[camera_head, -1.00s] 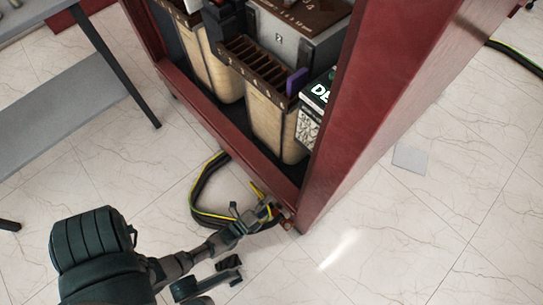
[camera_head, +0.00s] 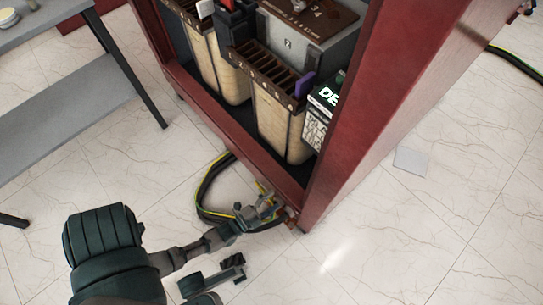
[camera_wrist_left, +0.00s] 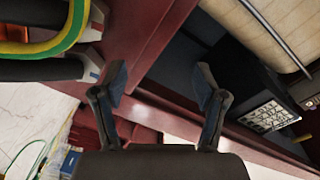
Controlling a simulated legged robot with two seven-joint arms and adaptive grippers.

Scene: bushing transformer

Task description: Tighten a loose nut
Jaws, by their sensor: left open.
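My left gripper (camera_head: 264,207) is at the lower front corner of the red cabinet (camera_head: 345,130), beside the looped cables. In the left wrist view the left gripper (camera_wrist_left: 160,82) is open, with its two fingers apart and nothing seen between them but the red frame (camera_wrist_left: 150,45) behind. Dark cables with a yellow-green stripe (camera_wrist_left: 45,45) end in grey lugs left of the fingers. A small orange-brown part (camera_head: 291,214) sits at the cabinet's base edge by the gripper. I cannot make out the loose nut. A grey and black jointed part (camera_head: 215,280) low in the head view may be my right gripper.
The cabinet holds tan transformer coils (camera_head: 280,115) and a dark box with white lettering (camera_head: 320,115). A grey shelf (camera_head: 60,100) with dark legs stands at the left.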

